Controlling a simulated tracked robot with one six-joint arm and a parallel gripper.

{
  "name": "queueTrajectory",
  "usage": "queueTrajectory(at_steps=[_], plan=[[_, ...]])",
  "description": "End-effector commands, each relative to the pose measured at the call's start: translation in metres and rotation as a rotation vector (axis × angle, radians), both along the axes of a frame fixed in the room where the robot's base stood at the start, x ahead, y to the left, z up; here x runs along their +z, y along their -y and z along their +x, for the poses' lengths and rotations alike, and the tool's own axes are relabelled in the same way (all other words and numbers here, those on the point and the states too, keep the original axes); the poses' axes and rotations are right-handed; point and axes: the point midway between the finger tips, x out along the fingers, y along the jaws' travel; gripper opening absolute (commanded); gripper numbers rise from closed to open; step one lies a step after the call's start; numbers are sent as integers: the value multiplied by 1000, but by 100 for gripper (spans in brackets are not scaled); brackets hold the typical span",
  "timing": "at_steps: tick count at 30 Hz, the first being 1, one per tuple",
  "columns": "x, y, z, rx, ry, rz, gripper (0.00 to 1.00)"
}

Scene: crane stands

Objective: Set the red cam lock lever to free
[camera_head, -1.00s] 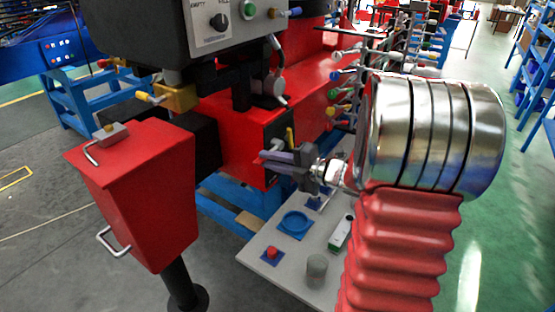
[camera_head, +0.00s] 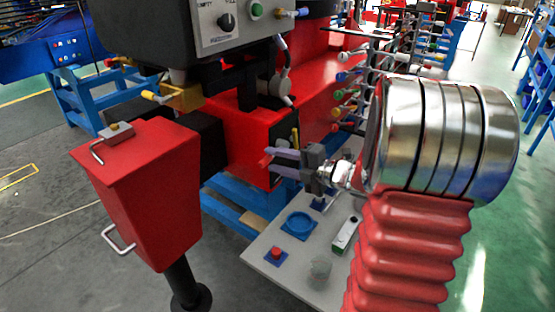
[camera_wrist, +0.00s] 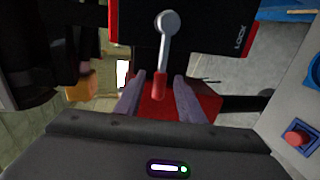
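The cam lock lever (camera_wrist: 161,56) shows in the wrist view, with a round grey head at the top, a grey shank and a red grip (camera_wrist: 159,86) pointing down the picture. A dark plate behind it carries the word LOCK (camera_wrist: 239,38) to the right. My gripper (camera_wrist: 158,82) is open, with one finger on each side of the red grip and gaps visible on both sides. I cannot tell how deep the grip sits between the fingers. In the head view my gripper (camera_head: 268,158) is at the dark front face of the red machine (camera_head: 262,130); the lever is not clear there.
A red box (camera_head: 150,195) on a black post stands left. A grey table (camera_head: 262,262) below my gripper holds a blue ring (camera_head: 299,225), a red button (camera_head: 276,253) and a translucent cylinder (camera_head: 320,270). A control box (camera_head: 190,40) hangs above. Grey floor is open at left.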

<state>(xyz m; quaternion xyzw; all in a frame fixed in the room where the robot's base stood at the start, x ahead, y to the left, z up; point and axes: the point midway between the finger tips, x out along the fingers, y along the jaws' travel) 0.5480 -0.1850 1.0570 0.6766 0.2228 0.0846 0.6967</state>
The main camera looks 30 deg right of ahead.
Motion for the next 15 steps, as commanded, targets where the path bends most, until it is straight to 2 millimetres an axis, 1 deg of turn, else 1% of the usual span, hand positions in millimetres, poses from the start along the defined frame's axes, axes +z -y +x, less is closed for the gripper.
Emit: queueTrajectory(at_steps=[5, 15], plan=[[4, 8, -15, -2, 1, -1, 36], [13, 28, -57, -2, 1, 0, 36]])
